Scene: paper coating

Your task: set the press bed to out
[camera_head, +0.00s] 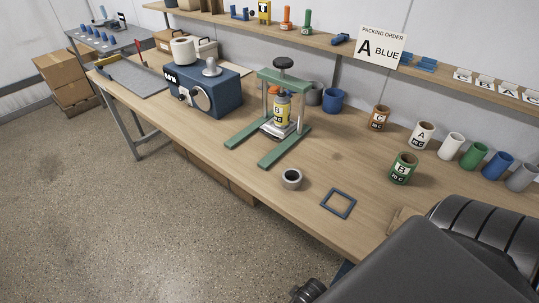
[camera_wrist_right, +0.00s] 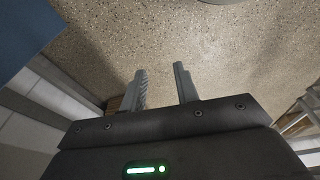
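The press (camera_head: 262,77) stands mid-table, with a green frame, light posts, a dark top knob and two green feet reaching to the front. Its pale bed (camera_head: 270,127) sits low between the posts, beneath the top beam. My left gripper is not in view.
A grey ring-shaped roll (camera_head: 291,179) and a dark square frame (camera_head: 338,203) lie in front of the press to the right. A green B cup (camera_head: 403,168) stands farther right. A blue machine (camera_head: 212,90) stands left. Table directly before the press is clear.

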